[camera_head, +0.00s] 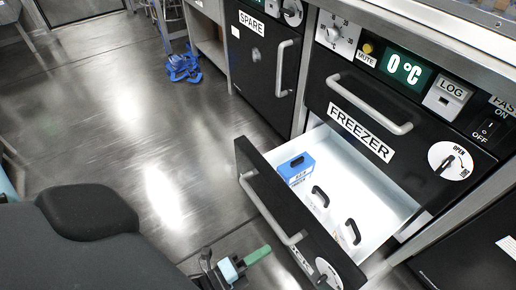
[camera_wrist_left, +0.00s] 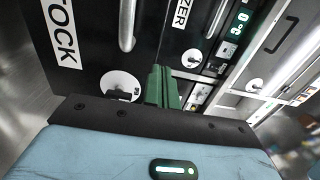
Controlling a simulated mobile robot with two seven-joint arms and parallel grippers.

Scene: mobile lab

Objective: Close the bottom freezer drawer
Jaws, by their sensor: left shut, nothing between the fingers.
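The bottom freezer drawer (camera_head: 275,190) is pulled out, its black front with a silver bar handle (camera_head: 268,213) standing away from the cabinet. Its white interior holds a blue-topped box (camera_head: 296,167) and other white items with black handles. In the left wrist view the fingers (camera_wrist_left: 163,87) point towards the black front with a "STOCK" label (camera_wrist_left: 62,32) and a round white dial (camera_wrist_left: 121,86). I cannot tell whether they touch it.
A closed upper freezer drawer (camera_head: 375,110) with a handle is above. A "SPARE" cabinet (camera_head: 262,60) is closed at its left. A blue object (camera_head: 184,66) lies on the floor further back. The shiny floor (camera_head: 110,120) left of the drawer is clear.

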